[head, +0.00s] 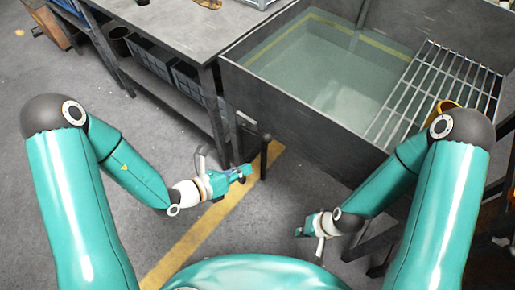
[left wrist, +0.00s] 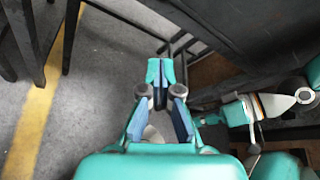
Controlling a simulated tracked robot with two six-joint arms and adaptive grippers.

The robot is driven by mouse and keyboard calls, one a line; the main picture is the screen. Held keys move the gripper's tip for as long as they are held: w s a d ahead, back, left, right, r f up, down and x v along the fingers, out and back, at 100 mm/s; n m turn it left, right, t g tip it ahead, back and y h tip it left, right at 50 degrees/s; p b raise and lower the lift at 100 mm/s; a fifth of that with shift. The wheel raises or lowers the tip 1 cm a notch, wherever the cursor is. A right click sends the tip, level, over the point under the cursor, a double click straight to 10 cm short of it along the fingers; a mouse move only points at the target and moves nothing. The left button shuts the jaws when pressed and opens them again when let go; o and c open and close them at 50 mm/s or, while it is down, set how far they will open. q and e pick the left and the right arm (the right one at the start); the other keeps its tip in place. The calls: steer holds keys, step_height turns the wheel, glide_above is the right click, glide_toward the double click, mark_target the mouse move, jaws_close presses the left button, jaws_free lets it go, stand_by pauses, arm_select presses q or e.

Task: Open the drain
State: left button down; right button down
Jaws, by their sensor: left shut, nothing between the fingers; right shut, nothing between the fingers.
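A dark grey open tank (head: 300,122) full of clear water (head: 325,70) stands at the upper right in the head view. I cannot pick out a drain valve or its handle for certain. A dark upright post with a bar (head: 265,153) stands below the tank's left corner, close to my left gripper. My left gripper (head: 246,170) is shut and empty, low in front of the tank; its closed fingers (left wrist: 160,72) also show in the left wrist view. My right gripper (head: 301,232) is shut and empty, lower and to the right, apart from the tank.
A workbench (head: 185,25) with dark bins (head: 150,58) below stands left. A yellow floor line (head: 200,232) crosses the clear grey floor (head: 80,85).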

arm_select(q)
steer(key=shift+d, duration=0.1)
steer(key=w+d+p, duration=0.1)
steer(key=w+d, duration=0.4)
steer(key=w, duration=0.2)
steer(key=shift+w+d+f, duration=0.2)
steer(key=shift+w+d, duration=0.05)
